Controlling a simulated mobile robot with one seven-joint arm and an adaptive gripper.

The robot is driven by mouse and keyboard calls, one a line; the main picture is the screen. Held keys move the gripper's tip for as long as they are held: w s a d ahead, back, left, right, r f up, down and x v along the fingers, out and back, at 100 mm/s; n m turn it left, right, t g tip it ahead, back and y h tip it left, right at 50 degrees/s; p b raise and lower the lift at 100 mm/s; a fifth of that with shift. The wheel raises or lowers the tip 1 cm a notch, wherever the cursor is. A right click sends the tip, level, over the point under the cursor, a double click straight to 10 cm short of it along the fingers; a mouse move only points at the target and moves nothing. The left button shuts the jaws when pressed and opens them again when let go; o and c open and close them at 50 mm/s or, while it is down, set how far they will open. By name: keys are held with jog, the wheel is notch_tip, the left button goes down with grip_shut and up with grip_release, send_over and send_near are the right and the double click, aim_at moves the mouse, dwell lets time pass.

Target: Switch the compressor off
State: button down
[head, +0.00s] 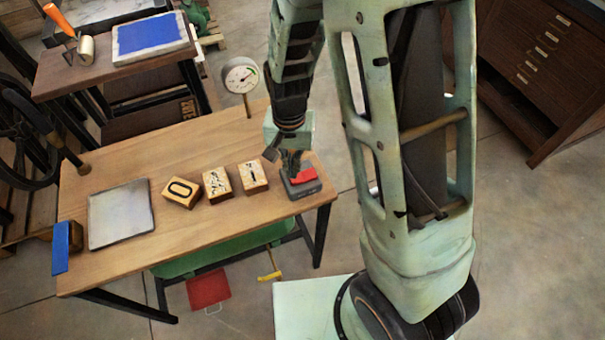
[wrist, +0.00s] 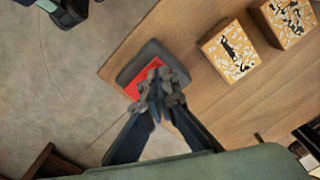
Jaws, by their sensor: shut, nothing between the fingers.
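A dark switch box (head: 305,191) with a red rocker (head: 306,175) on top sits at the right end of the wooden table. My gripper (head: 290,172) is shut and empty, pointing down at the left part of the box. In the wrist view the fingertips (wrist: 158,92) overlap the lower right part of the red rocker (wrist: 142,84). The dark box (wrist: 150,56) shows around it. I cannot tell whether the fingers touch the rocker, nor which way it is tipped. A dial gauge (head: 240,77) stands on a post at the table's back edge.
Wooden blocks stand left of the switch, the closest one (head: 253,177) near my gripper. A green body (head: 225,252) and a red piece (head: 208,288) are below.

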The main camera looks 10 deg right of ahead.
jog(key=shift+f+b, duration=0.75)
jog(key=shift+f, duration=0.25)
jog(key=shift+r, duration=0.1)
jog(key=shift+r+p, duration=2.95)
jog(key=shift+r, duration=0.55)
